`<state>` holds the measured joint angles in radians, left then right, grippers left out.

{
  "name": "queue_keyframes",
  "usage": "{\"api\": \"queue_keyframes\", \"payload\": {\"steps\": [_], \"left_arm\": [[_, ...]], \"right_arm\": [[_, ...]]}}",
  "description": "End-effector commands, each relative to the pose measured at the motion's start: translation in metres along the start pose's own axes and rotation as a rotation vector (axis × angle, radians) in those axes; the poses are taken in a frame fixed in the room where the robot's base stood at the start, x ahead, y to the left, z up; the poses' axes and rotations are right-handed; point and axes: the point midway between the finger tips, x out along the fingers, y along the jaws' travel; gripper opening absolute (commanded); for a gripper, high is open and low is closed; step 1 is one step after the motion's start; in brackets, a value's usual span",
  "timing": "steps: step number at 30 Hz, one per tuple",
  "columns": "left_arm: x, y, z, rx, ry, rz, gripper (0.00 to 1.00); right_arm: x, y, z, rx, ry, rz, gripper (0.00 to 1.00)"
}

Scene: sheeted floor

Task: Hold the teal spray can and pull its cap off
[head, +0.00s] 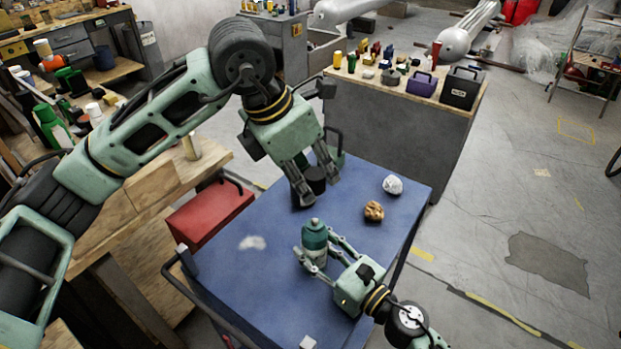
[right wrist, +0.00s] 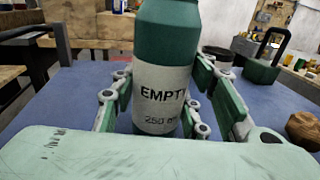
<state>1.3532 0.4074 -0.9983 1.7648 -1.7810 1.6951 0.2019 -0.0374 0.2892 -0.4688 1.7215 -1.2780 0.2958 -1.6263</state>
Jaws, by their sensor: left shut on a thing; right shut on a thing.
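The teal spray can (head: 315,240) stands upright on the blue table top, with a pale label reading "EMPTY" in the right wrist view (right wrist: 158,95). Its top shows a narrow tip and no cap on it in the head view. My right gripper (head: 318,262) is shut on the can's lower body, one finger on each side. My left gripper (head: 314,187) is shut on a dark cylindrical cap (head: 316,178), behind the can and apart from it. The can's top is cut off in the right wrist view.
On the blue table (head: 240,280) lie a crumpled brown lump (head: 373,211) and a white lump (head: 392,184). A green padlock-shaped object (right wrist: 265,70) stands at the back. A red box (head: 208,212) is beside the table's left edge. The table's front left is mostly clear.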

Motion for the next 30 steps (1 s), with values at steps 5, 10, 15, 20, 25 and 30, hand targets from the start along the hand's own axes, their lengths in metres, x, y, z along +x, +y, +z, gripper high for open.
{"api": "queue_keyframes", "payload": {"steps": [5, 10, 15, 20, 25, 30], "left_arm": [[0.0, 0.0, 0.0, 0.0, 0.0, 0.0, 0.17], [0.001, 0.0, 0.0, 0.0, 0.0, 0.0, 0.17], [0.001, 0.0, 0.0, 0.001, 0.0, 0.0, 0.17], [0.001, 0.0, 0.0, 0.001, 0.0, 0.0, 0.17], [0.001, 0.0, 0.0, 0.001, 0.0, 0.0, 0.17], [0.001, 0.0, 0.0, 0.001, 0.0, 0.0, 0.17]], "right_arm": [[0.0, 0.0, 0.0, 0.0, 0.0, 0.0, 0.49], [0.0, 0.0, 0.0, 0.0, -0.001, 0.0, 0.63], [0.0, 0.0, 0.0, 0.0, -0.001, 0.0, 0.63], [-0.002, 0.0, -0.001, 0.001, 0.001, 0.0, 0.63], [-0.022, 0.0, -0.002, 0.0, 0.003, -0.002, 0.63], [-0.059, 0.0, -0.002, 0.003, 0.004, -0.001, 0.63]]}}
